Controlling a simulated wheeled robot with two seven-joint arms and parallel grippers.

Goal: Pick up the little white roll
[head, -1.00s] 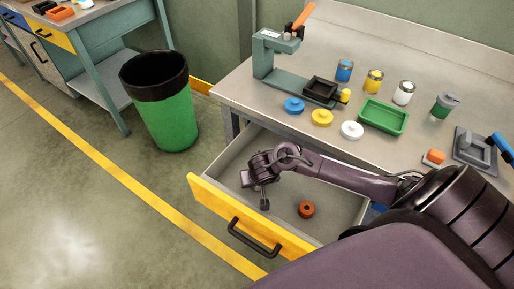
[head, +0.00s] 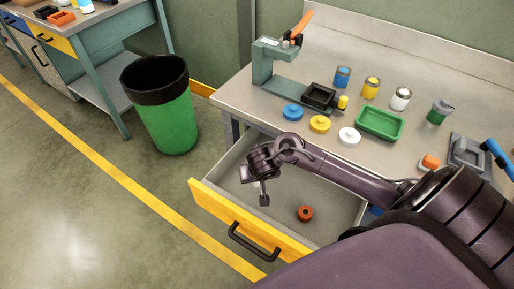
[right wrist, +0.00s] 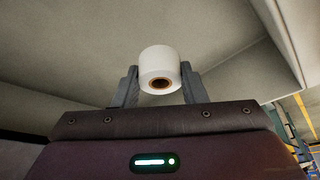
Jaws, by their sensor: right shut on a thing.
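The little white roll (right wrist: 160,66) shows in the right wrist view, with a brown core at its end. It sits between the two grey fingers of my right gripper (right wrist: 159,82), which is shut on it. In the head view my right gripper (head: 257,190) hangs over the left part of the open drawer (head: 332,192); the roll is hard to make out there. My left gripper is not in view.
An orange-brown roll (head: 305,213) lies in the drawer, right of my gripper. The drawer has a yellow front (head: 240,222) with a black handle. The workbench (head: 240,93) above holds a press, several jars, coloured lids and a green tray (head: 380,124). A green bin (head: 165,120) stands left.

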